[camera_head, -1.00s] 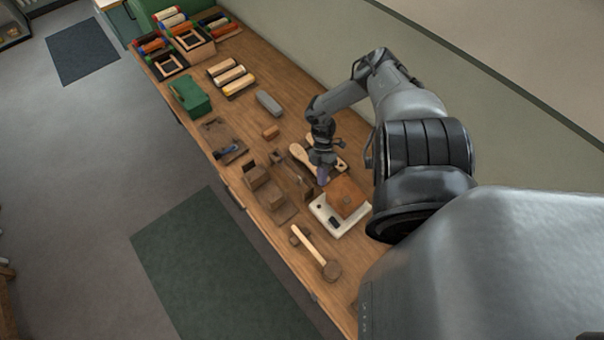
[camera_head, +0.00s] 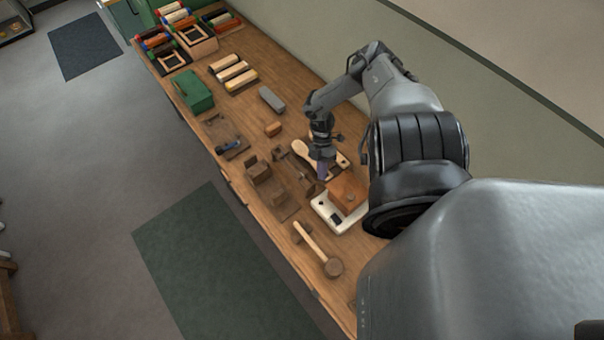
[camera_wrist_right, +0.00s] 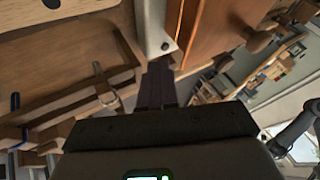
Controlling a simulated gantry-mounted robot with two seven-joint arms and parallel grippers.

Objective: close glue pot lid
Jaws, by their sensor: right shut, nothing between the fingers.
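An orange-brown wooden box with a small round knob (camera_head: 348,192) sits on a white base (camera_head: 324,209) near the right end of the bench. I take it for the glue pot with its lid, but cannot tell for sure whether the lid is fully down. My right gripper (camera_head: 322,174) points down just behind and left of the box. Its fingers are together and empty. In the right wrist view, the dark fingers (camera_wrist_right: 158,84) reach down beside the white base (camera_wrist_right: 153,30) and the orange-brown wall (camera_wrist_right: 211,30). My left gripper is out of view.
A mallet (camera_head: 317,249) lies in front of the box. A wooden brush back (camera_head: 302,149) lies behind my right gripper. Wooden jig blocks (camera_head: 262,178) stand to the left. A green box (camera_head: 193,91) and several rollers (camera_head: 232,73) are farther along the bench.

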